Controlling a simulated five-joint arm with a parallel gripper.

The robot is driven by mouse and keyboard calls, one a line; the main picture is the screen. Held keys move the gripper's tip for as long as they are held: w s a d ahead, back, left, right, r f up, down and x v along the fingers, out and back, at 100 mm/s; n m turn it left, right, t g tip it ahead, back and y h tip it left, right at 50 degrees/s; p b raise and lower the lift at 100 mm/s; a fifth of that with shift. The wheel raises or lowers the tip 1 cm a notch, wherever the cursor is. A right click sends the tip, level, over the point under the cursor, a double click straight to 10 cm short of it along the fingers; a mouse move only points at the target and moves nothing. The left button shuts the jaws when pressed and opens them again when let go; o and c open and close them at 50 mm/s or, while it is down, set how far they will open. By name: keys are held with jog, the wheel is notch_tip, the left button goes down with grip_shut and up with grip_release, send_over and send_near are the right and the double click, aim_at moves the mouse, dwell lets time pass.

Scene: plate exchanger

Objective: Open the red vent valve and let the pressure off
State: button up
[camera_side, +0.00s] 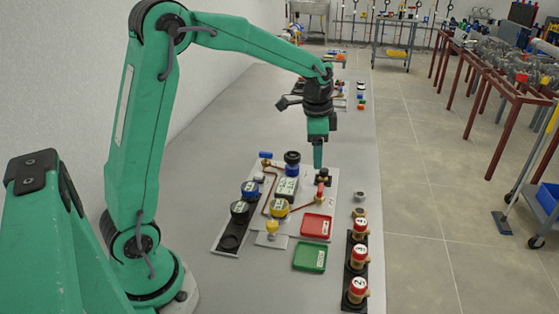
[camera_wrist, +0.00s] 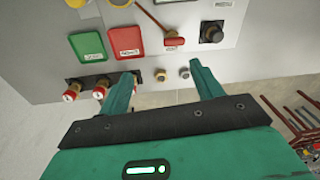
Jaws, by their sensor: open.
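The red vent valve (camera_side: 320,192) is a small red handle at the end of a copper pipe on the light plate (camera_side: 253,228). In the wrist view the valve (camera_wrist: 174,42) lies crosswise above a small label, beyond my fingertips. My gripper (camera_side: 318,166) points down above the plate's far right part, near a black fitting (camera_side: 324,177) and just behind the valve in the side view. In the wrist view my gripper (camera_wrist: 163,77) has its two fingers spread, with nothing between them but bench and small fittings. It appears apart from the valve.
A red tray (camera_side: 316,226) and a green tray (camera_side: 309,257) lie in front of the valve. Red-topped pieces (camera_side: 358,257) stand in a black rack at the right edge. Bare bench lies at left.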

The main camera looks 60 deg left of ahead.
jog(key=m+g, duration=0.1)
jog(key=m, duration=0.1)
send_over(321, 187)
notch_tip(321, 187, down, 6)
jog(key=shift+r, duration=0.1)
jog(key=shift+f, duration=3.95)
jog(key=shift+c, duration=0.3)
jog(key=c, duration=0.9)
